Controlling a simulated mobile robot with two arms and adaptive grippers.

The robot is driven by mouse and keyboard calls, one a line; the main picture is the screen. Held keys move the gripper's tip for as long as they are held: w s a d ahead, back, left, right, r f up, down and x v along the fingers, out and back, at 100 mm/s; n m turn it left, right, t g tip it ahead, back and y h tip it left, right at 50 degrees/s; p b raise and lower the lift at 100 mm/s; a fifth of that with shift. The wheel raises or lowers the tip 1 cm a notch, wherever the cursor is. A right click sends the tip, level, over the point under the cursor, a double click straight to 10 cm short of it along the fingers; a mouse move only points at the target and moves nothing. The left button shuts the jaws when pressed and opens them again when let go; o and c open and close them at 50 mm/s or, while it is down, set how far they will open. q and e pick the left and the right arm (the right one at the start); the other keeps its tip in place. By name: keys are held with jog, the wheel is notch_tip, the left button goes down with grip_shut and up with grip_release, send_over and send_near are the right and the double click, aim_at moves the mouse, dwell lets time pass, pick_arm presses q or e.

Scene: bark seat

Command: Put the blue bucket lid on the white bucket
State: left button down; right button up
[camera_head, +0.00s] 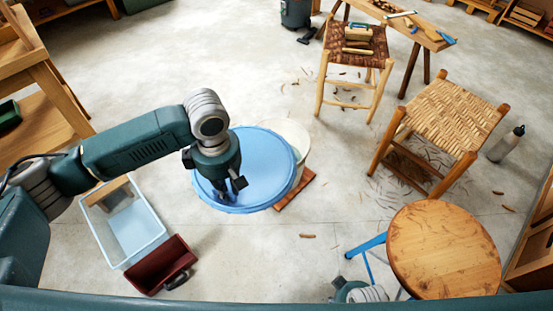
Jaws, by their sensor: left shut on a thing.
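The blue bucket lid (262,160) is a wide, round blue disc near the middle of the head view. My left gripper (230,186) reaches over it from the left and is shut on it, with the jaws at the lid's left-centre part. The white bucket (298,138) shows only as a pale rim and side behind the lid's right and upper edge. The lid hides most of the bucket. I cannot tell whether lid and bucket touch. Part of my right arm shows at the bottom edge; its gripper is not visible.
A reddish-brown flat board (296,192) lies by the bucket. A clear bin (125,225) and dark red box (162,265) stand at left. A round wooden stool (445,250), woven chair (445,115) and another woven-seat stool (357,55) stand right. Shavings litter the floor.

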pick_arm(q)
jog(key=shift+d+f, duration=0.1)
jog(key=shift+f, duration=0.15)
